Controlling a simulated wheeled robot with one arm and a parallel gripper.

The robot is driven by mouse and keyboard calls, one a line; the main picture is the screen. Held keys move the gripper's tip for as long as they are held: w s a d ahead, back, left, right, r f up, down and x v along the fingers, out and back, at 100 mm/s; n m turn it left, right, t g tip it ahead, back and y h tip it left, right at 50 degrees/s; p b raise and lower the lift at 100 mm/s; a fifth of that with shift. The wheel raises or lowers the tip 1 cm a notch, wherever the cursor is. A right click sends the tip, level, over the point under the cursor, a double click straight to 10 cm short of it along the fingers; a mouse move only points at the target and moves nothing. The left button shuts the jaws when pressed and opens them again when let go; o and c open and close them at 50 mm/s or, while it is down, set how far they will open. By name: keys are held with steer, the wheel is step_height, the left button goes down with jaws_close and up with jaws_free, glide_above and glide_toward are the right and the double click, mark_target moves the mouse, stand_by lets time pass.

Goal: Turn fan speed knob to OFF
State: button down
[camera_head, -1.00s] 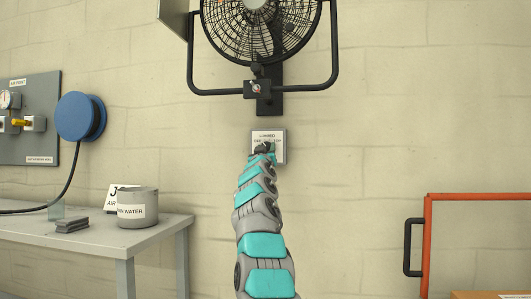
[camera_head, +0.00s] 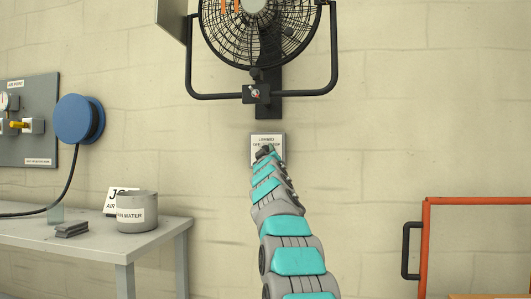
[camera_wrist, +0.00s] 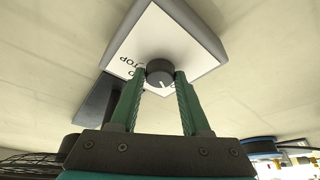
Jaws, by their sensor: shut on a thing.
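The fan speed knob (camera_wrist: 160,72) is a dark round knob with a white pointer line. It sits on a white-faced control box (camera_wrist: 168,38) on the wall, which also shows in the head view (camera_head: 268,138) below the fan (camera_head: 262,30). My gripper (camera_wrist: 160,78) is at the box, with its green fingers on both sides of the knob and shut on it. The wrist view is tilted, and the lettering on the box face is partly hidden by the fingers; "TOP" is readable. In the head view my arm hides the knob.
A grey table (camera_head: 90,235) at the left holds a grey pot (camera_head: 137,212). A blue hose reel (camera_head: 79,118) and a grey panel (camera_head: 28,145) are on the wall. An orange-framed board (camera_head: 480,202) stands at the right. The wall around the box is clear.

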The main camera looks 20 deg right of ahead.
steer(key=shift+c, duration=1.9)
jaws_free()
steer(key=shift+f, duration=0.1)
steer(key=b+v, duration=0.7)
steer(key=b, duration=0.1)
steer(key=shift+s, duration=0.35)
steer(key=shift+a+f, duration=0.1)
steer(key=shift+a, duration=0.05)
